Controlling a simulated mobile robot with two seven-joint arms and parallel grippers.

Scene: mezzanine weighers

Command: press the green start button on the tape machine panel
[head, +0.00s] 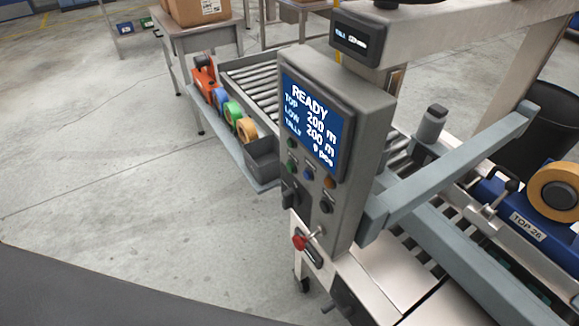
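The tape machine panel (340,222) is a grey upright box in the middle of the head view, turned partly away. Its blue screen (312,120) reads READY, with TOP and LOW at 200 m and a tally line. Below and beside the screen are small round controls. A green button (291,168) sits at the left of the row, and another small green round control (291,142) is above it. A blue button (308,174) and an orange one (329,182) are to the right. Neither of my grippers is in view.
A red knob (300,242) sticks out below the panel. A grey shelf (232,148) with tape rolls and a bin stands behind left. A grey bar (450,165) crosses the roller conveyor at right. The concrete floor at left is clear.

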